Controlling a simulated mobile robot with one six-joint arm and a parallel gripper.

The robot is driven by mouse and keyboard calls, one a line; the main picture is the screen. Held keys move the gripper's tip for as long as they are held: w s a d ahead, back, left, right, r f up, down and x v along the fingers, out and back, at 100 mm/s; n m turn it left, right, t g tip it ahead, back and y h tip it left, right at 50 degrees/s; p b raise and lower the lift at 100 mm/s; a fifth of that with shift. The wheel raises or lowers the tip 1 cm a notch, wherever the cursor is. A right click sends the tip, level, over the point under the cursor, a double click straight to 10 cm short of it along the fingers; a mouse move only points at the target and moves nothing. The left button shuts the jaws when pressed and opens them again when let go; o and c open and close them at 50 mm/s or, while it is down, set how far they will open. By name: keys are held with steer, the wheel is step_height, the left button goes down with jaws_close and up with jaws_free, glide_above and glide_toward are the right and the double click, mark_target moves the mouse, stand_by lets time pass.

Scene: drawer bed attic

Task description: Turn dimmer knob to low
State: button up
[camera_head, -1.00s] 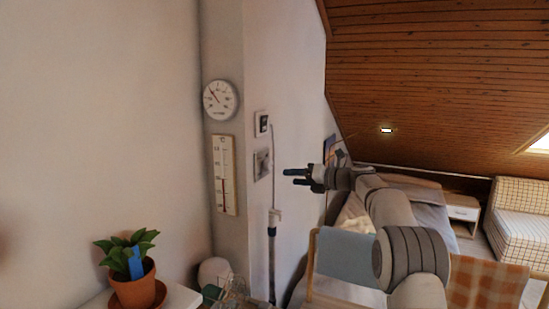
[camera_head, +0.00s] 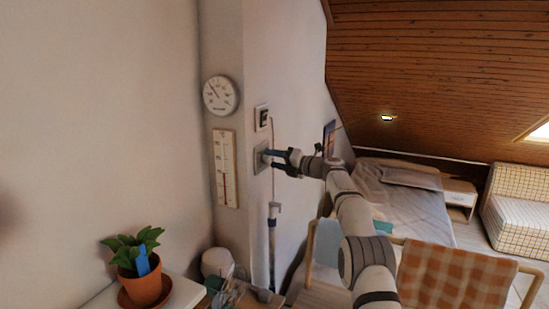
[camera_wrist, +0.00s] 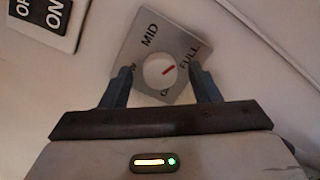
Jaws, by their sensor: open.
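The dimmer is a grey square plate (camera_wrist: 189,47) on the wall with a round white knob (camera_wrist: 158,70) in its middle. In the head view my gripper (camera_head: 268,157) is at the plate (camera_head: 258,163), hiding the knob.
An ON/OFF switch plate (camera_wrist: 48,17) sits beside the dimmer; it shows above it in the head view (camera_head: 262,117). A thermometer (camera_head: 226,168) and a round dial (camera_head: 220,95) hang left. A potted plant (camera_head: 141,285) stands lower left.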

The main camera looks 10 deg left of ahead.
steer(key=shift+c, duration=0.5)
steer(key=c, duration=0.9)
steer(key=shift+n, duration=0.3)
steer(key=n+p, duration=0.1)
steer(key=n, duration=0.3)
steer(key=shift+f+n, duration=0.1)
steer(key=shift+n, duration=0.2)
steer(key=n, duration=0.5)
steer(key=shift+n+y, duration=0.4)
steer(key=n, duration=0.4)
steer(key=shift+f+n+g, duration=0.1)
steer(key=shift+n+g, duration=0.2)
steer(key=shift+n, duration=0.1)
steer(key=n, duration=0.5)
steer(key=shift+g+y, duration=0.3)
steer(key=shift+f+n, duration=0.1)
steer(key=shift+n, duration=0.2)
